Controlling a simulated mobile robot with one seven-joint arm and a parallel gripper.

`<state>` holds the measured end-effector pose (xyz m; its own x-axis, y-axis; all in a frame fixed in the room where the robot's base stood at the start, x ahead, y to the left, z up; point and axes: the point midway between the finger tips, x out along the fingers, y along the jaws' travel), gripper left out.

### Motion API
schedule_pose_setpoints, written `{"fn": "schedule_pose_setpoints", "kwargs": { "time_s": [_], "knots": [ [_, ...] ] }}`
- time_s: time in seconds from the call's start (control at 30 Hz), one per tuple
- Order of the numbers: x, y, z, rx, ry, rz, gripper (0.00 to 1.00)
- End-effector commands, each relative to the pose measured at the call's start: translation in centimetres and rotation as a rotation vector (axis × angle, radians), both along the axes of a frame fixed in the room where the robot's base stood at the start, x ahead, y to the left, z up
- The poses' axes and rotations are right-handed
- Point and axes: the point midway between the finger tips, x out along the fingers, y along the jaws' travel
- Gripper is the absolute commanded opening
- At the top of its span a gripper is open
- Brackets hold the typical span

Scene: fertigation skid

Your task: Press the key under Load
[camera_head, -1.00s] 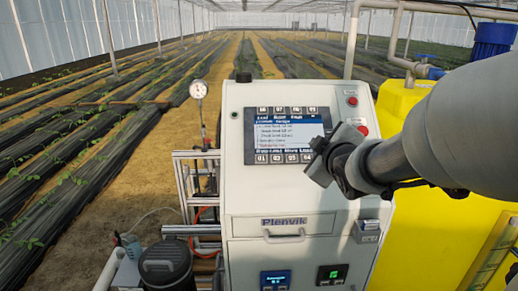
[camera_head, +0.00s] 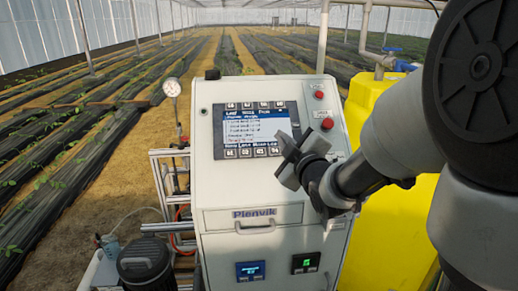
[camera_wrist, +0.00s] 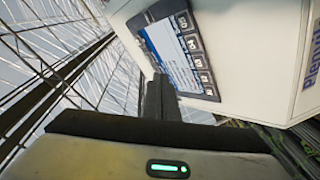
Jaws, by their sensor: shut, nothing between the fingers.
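The control panel screen (camera_head: 252,130) is lit, with a row of keys above and below it. Labels run along its top and bottom edges; they are small, and the bottom right one (camera_head: 269,143) may read Load, but I cannot be sure. The lower key row (camera_head: 252,152) has several grey keys; its right end is close to my gripper in the head view. My gripper (camera_head: 285,158) is shut and empty, in front of the panel's right side. In the wrist view, its dark fingers (camera_wrist: 162,98) reach toward the tilted screen (camera_wrist: 174,55) and overlap its lower corner; contact cannot be told.
Red buttons (camera_head: 327,123) sit on the white cabinet (camera_head: 210,190) right of the screen. A drawer handle (camera_head: 255,229) is below. A yellow tank (camera_head: 400,215) stands at right, a gauge (camera_head: 172,88) and frame at left.

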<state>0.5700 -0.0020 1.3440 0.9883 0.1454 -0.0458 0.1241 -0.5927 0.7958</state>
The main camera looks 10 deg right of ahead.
Motion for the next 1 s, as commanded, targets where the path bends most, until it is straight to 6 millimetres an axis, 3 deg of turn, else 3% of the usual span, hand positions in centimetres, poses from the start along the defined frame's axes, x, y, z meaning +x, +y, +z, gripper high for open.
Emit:
{"fn": "schedule_pose_setpoints", "kwargs": {
  "time_s": [0.4,1.0],
  "knots": [
    [3.8,0.0,-4.9,0.001,-0.001,-0.001,0.0],
    [4.9,-0.1,-5.4,0.001,0.0,-0.001,0.0]
  ]
}}
